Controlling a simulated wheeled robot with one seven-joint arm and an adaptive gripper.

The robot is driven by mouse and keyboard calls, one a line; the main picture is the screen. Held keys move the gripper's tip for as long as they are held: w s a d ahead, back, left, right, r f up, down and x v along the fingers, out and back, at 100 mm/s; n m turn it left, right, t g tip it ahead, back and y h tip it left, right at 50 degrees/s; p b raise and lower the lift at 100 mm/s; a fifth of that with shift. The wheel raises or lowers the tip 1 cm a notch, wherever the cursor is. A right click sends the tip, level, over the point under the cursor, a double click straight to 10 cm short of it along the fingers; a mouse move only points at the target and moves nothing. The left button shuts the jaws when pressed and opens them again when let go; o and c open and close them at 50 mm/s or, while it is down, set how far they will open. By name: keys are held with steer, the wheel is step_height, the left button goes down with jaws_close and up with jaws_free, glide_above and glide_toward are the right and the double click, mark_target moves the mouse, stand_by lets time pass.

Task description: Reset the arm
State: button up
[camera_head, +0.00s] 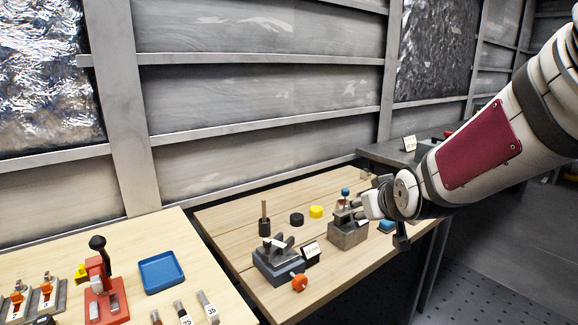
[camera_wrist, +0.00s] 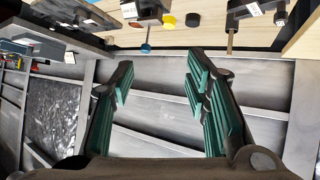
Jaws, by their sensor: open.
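My arm reaches in from the right in the head view, and my gripper (camera_head: 362,205) is over the right part of the middle wooden table (camera_head: 222,222). In the wrist view my gripper (camera_wrist: 158,82) has its two green-padded fingers wide apart with nothing between them. Beyond the fingers is the grey panelled wall. The wrist picture looks upside down, with the tabletop along its top edge. In the head view a grey block fixture (camera_head: 348,236) stands just left of and below the gripper; I cannot tell how close they are.
A grey vise (camera_head: 277,262) with an orange knob (camera_head: 299,283), a black cap (camera_head: 296,219) and a yellow cap (camera_head: 316,211) are on the middle table. The left table holds a blue tray (camera_head: 161,272) and a red press (camera_head: 103,290). A dark bench (camera_head: 385,152) stands behind.

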steer(key=s+r+m+g+p, duration=0.1)
steer(key=s+g, duration=0.1)
steer(key=s, duration=0.9)
steer(key=s+d+r+g+p, duration=0.1)
steer(key=s+r+g+p, duration=0.1)
steer(key=s, duration=1)
steer(key=s+d+r+m+g+p, duration=0.1)
steer(key=s+r+g, duration=0.1)
steer(key=s, duration=1)
steer(key=shift+s+r+m+g, duration=0.25)
steer(key=shift+m+g, duration=0.05)
steer(key=shift+g, duration=0.2)
